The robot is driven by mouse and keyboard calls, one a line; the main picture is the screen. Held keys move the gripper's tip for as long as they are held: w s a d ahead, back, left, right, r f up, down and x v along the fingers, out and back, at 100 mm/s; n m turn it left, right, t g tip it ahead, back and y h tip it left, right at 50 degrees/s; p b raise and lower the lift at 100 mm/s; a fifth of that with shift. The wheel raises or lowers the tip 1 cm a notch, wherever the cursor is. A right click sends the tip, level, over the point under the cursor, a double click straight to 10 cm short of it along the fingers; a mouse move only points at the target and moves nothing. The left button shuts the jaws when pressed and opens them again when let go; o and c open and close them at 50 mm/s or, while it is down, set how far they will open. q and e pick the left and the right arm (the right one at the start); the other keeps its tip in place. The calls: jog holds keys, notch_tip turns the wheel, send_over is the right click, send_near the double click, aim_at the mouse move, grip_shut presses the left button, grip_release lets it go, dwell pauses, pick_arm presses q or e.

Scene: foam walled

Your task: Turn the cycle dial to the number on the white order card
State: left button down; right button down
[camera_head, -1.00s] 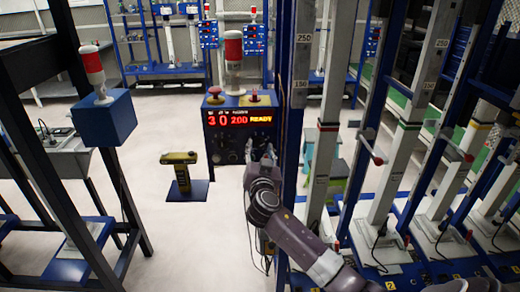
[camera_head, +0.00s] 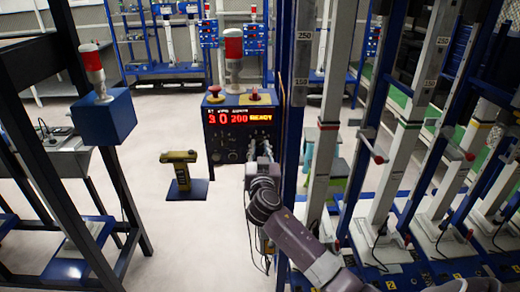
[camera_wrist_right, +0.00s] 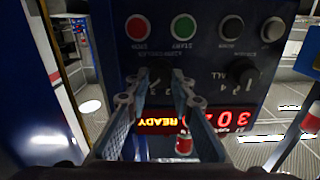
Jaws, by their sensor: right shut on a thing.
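The blue control box (camera_head: 240,128) has a red lit display reading "30 200 READY" and knobs on its front face. My right gripper (camera_head: 257,150) is at the lower right of that face. In the right wrist view, the panel appears upside down and my right gripper (camera_wrist_right: 150,98) has its fingers on either side of a dark dial (camera_wrist_right: 160,73), shut on it. The fingers partly hide the marks around this dial. A second dark dial (camera_wrist_right: 242,72) with printed marks stands beside it. I cannot make out a white order card. My left gripper is not in view.
A yellow-and-black device (camera_head: 180,172) stands on a dark base to the left. A blue post (camera_head: 291,130) rises close to the right of the box.

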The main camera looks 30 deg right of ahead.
jog(key=n, duration=0.4)
jog(key=n+p, duration=0.1)
jog(key=n, duration=0.5)
jog(key=n+p, duration=0.2)
jog(key=n, duration=0.4)
jog(key=n+p, duration=0.2)
jog(key=n, duration=0.3)
jog(key=shift+f+n+p, duration=0.1)
jog(key=shift+n+p, duration=0.2)
jog(key=shift+p, duration=0.05)
jog(key=c, duration=1.7)
grip_release()
jog(key=shift+a, duration=0.1)
jog(key=v, duration=1.2)
